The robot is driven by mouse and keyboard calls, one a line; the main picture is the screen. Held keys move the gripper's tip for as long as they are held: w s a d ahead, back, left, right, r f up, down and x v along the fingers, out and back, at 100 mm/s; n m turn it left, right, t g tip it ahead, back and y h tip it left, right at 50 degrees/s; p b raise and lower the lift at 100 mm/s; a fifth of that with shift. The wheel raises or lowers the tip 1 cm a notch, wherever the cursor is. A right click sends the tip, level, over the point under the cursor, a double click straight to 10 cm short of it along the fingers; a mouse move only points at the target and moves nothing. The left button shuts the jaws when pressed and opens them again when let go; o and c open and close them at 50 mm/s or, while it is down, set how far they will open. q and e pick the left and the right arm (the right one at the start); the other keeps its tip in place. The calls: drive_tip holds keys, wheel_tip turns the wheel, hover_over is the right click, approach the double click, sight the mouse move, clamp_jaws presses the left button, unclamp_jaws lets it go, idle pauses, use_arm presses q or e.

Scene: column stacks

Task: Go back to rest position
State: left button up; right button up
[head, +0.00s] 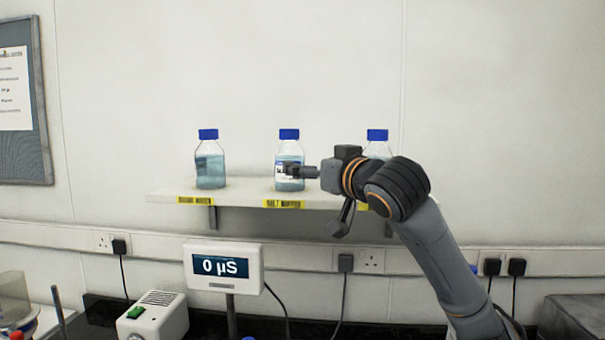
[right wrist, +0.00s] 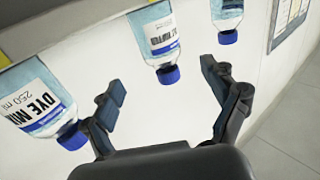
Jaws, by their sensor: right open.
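My right gripper (head: 298,171) reaches in from the right in the head view, in front of the shelf, and overlaps the middle bottle (head: 289,152). In the right wrist view its two fingers (right wrist: 163,80) are spread with nothing held between them. The middle bottle also shows there, upside down beyond the fingers (right wrist: 158,36). Whether a finger touches a bottle cannot be told. My left gripper is in neither view.
A left bottle (head: 210,165) and a right bottle (head: 377,148), partly hidden by my arm, stand on the wall shelf (head: 240,196). Below are a meter reading 0 µS (head: 222,268), a white device (head: 153,318) and sockets. The wall above the shelf is clear.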

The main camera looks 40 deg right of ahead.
drive_tip(key=shift+s+a, duration=0.2)
drive_tip(key=shift+s, duration=0.35)
